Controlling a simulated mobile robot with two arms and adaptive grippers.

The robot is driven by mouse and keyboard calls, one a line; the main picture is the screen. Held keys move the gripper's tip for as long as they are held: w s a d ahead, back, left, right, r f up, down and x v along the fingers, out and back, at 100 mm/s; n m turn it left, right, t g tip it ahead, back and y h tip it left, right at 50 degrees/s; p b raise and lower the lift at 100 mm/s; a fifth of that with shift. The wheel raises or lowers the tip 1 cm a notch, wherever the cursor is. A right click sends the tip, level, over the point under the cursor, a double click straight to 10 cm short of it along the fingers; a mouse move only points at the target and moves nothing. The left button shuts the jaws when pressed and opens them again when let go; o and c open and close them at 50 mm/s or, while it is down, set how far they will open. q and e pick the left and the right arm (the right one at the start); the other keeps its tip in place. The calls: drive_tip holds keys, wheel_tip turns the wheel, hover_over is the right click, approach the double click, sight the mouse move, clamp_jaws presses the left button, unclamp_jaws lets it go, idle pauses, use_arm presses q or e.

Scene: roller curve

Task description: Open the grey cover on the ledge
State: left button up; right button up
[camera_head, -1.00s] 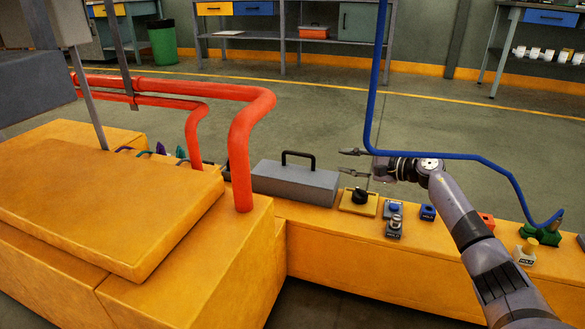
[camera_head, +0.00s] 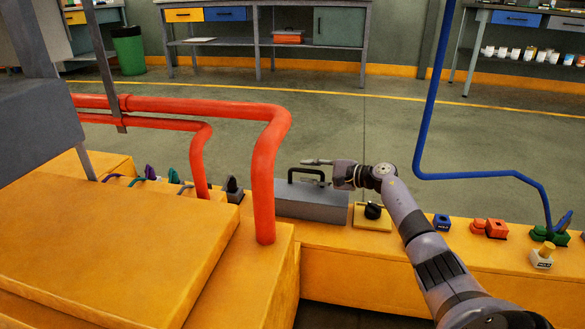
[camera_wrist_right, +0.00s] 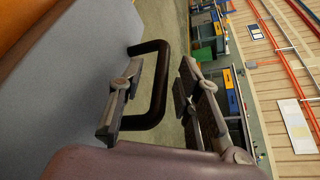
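The grey cover (camera_head: 312,203) is a low box-like lid lying closed on the yellow ledge (camera_head: 390,262), just right of a thick red pipe. Its black bar handle (camera_head: 306,171) stands up on top. My right gripper (camera_head: 318,164) is at the handle, reaching in from the right. In the right wrist view, the handle (camera_wrist_right: 163,85) lies between the two parted fingers, one on the loop's inner side and one beyond the bar. A gap shows on both sides, so the gripper looks open. The cover's grey top (camera_wrist_right: 85,60) fills the left there. My left gripper is out of view.
The red pipe (camera_head: 264,185) rises close to the cover's left end. A black knob on a yellow plate (camera_head: 372,212) sits just right of it. A blue pipe (camera_head: 470,176) and several small coloured blocks stand farther right. The floor behind is clear.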

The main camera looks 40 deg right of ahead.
drive_tip(key=shift+w+a+f, duration=0.1)
drive_tip(key=shift+w+a, duration=0.05)
drive_tip(key=shift+w, duration=0.3)
clamp_jaws()
idle(0.6)
